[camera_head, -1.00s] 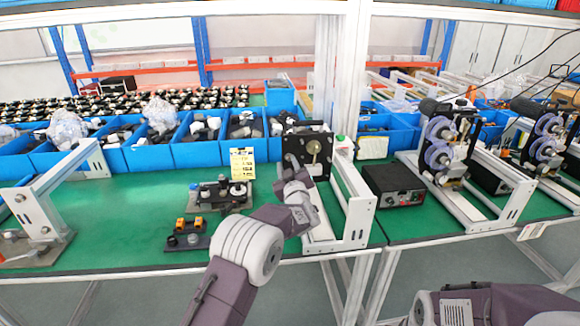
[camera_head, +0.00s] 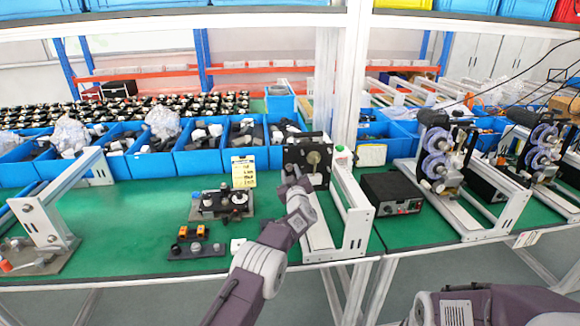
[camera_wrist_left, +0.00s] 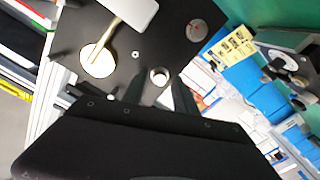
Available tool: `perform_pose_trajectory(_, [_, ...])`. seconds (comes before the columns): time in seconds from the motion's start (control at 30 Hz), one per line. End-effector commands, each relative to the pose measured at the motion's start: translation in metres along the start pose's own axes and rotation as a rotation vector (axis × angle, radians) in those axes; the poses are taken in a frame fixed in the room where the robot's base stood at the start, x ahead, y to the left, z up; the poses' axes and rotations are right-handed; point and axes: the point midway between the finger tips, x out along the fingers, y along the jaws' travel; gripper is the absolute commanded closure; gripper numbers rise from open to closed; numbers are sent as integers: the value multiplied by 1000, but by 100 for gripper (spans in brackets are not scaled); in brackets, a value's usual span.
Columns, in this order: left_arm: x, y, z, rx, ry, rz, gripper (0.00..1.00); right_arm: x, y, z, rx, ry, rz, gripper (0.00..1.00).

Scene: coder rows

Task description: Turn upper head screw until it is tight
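My left gripper (camera_head: 294,178) is at the plate's lower left in the head view. The left gripper's dark fingers (camera_wrist_left: 160,88) are apart, one on each side of this screw head; contact cannot be told. My right gripper is out of view.
The fixture's white frame (camera_head: 358,215) rises right of my left gripper. A black control box (camera_head: 392,193) stands further right. Small black parts blocks (camera_head: 222,203) lie left on the green table (camera_head: 130,215). Blue bins (camera_head: 200,160) line the back.

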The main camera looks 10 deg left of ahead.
Motion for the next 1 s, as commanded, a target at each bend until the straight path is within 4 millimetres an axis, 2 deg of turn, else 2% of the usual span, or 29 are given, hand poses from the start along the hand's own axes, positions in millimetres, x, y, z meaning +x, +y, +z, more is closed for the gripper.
perform_pose_trajectory(0.6, [3, 0, 0, 0, 1, 1, 65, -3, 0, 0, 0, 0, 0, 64])
perform_pose_trajectory(0.73, [3, 0, 0, 0, 1, 1, 100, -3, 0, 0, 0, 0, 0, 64])
perform_pose_trajectory(0.87, [3, 0, 0, 1, 1, 1, 100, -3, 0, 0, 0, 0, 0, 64])
perform_pose_trajectory(1.0, [3, 3, -5, 85, 0, 1, 100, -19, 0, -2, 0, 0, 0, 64])
